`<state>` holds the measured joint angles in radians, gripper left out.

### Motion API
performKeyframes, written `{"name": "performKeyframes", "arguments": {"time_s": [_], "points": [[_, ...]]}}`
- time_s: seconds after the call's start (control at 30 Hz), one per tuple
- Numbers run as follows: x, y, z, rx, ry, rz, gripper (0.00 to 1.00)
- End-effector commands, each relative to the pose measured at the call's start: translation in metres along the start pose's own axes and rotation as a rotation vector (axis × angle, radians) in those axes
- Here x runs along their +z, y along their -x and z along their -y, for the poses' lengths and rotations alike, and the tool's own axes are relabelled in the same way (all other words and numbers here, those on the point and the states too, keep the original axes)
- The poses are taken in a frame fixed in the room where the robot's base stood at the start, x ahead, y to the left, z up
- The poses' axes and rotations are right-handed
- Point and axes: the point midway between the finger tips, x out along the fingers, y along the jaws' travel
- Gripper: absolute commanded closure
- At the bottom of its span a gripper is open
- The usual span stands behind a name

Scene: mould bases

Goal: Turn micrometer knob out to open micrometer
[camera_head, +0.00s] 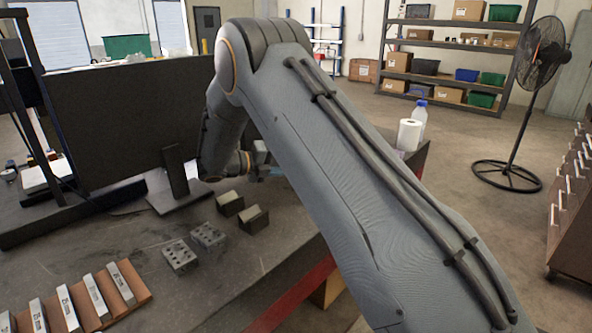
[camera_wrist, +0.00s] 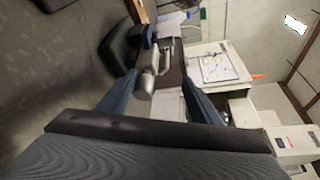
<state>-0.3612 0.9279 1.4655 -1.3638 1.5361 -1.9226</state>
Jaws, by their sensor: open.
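In the wrist view, my gripper (camera_wrist: 160,78) has its two blue fingers spread apart. A grey metal micrometer (camera_wrist: 147,82) shows between them, with its rounded knob end towards me, nearer the left finger. I cannot tell whether either finger touches it. The far part of the micrometer is small and unclear. In the head view my arm hides most of the gripper and the micrometer.
In the head view, a dark monitor (camera_head: 127,118) stands on the bench (camera_head: 195,285). Metal blocks (camera_head: 179,254) and a brown rack (camera_head: 127,303) of labelled bars lie in front. A paper roll (camera_head: 409,135) and a bottle (camera_head: 419,115) stand at the right.

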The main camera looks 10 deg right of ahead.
Motion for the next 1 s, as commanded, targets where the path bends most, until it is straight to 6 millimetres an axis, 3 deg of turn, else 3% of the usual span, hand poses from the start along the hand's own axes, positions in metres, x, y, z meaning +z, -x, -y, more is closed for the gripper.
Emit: {"name": "performKeyframes", "arguments": {"time_s": [0.03,0.17,0.2,0.27,0.5,0.83,1.0], "points": [[0.007,0.002,0.016,-0.010,-0.012,0.001,0.55],[0.017,0.007,0.040,-0.013,-0.015,0.000,0.23],[0.019,0.007,0.046,-0.013,-0.014,0.000,0.25],[0.022,0.009,0.053,-0.012,-0.012,0.000,0.61],[0.027,0.012,0.066,-0.010,-0.007,0.000,0.61],[0.027,0.012,0.066,-0.008,-0.015,0.001,0.61],[0.025,0.010,0.065,0.003,-0.178,0.004,0.61]]}}
